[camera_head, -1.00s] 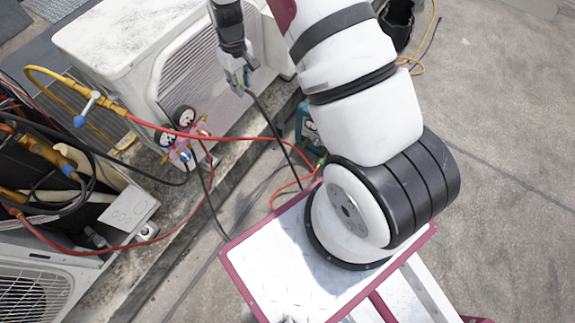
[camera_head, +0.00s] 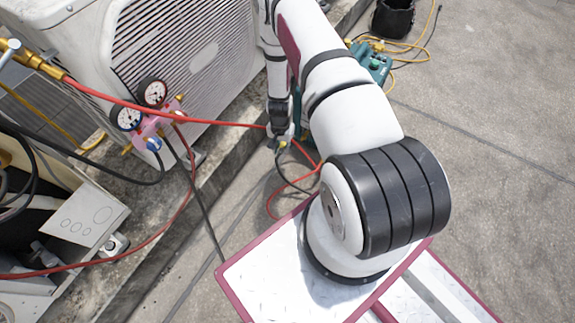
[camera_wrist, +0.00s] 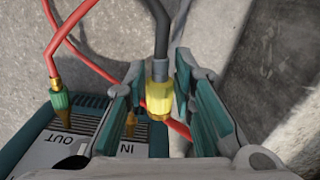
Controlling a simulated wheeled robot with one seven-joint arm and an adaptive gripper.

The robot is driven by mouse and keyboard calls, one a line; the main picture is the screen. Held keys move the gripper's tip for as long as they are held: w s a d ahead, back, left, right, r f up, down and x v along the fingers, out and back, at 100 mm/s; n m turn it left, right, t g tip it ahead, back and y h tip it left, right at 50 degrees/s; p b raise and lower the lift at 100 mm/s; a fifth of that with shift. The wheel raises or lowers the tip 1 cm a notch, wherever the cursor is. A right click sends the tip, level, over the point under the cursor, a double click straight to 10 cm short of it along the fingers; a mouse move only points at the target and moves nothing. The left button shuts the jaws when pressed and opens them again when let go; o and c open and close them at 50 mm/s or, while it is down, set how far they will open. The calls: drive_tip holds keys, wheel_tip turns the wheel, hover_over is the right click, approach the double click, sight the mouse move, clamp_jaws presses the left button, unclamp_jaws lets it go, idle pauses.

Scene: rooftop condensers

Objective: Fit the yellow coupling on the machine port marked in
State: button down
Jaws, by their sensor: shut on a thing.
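My gripper (camera_wrist: 163,103) is shut on the yellow coupling (camera_wrist: 159,97) at the end of a black hose, in the wrist view. The teal machine (camera_wrist: 35,130) lies below and to the left, with the words OUT and IN on its grey face. The brass port (camera_wrist: 131,122) by IN shows beside the left finger, bare and left of the coupling. The coupling is apart from it in the picture; the height between them is hard to tell. In the head view my gripper (camera_head: 283,138) is small, beside my arm.
A white condenser (camera_head: 200,60) stands at the upper left. A pink gauge manifold (camera_head: 155,122) with red and black hoses hangs before it. Another teal device (camera_head: 370,62) and a black bucket (camera_head: 393,18) stand at the upper right. Concrete is clear at the right.

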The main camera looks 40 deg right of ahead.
drive_tip(key=s+d+f+m+b, duration=0.1)
drive_tip(key=d+f+m+b, duration=0.1)
drive_tip(key=d+f, duration=0.3)
drive_tip(key=shift+d+f+b, duration=0.15)
drive_tip(key=shift+f+b, duration=0.1)
drive_tip(key=shift+b, duration=0.1)
idle(0.4)
drive_tip(key=shift+w+d, duration=0.25)
drive_tip(key=shift+d, duration=0.45)
drive_tip(key=shift+w+d, duration=0.2)
drive_tip(key=shift+d, duration=0.45)
idle(2.1)
drive_tip(key=c, duration=1.3)
unclamp_jaws()
drive_tip(key=shift+s+a+p, duration=0.3)
drive_tip(key=shift+s+a, duration=0.15)
drive_tip(key=shift+a, duration=0.75)
drive_tip(key=shift+s+a+p, duration=0.25)
drive_tip(key=shift+s+a, duration=0.15)
drive_tip(key=shift+a, duration=0.8)
drive_tip(key=shift+s+a+p, duration=0.3)
drive_tip(key=shift+s+a, duration=0.15)
drive_tip(key=shift+a, duration=0.75)
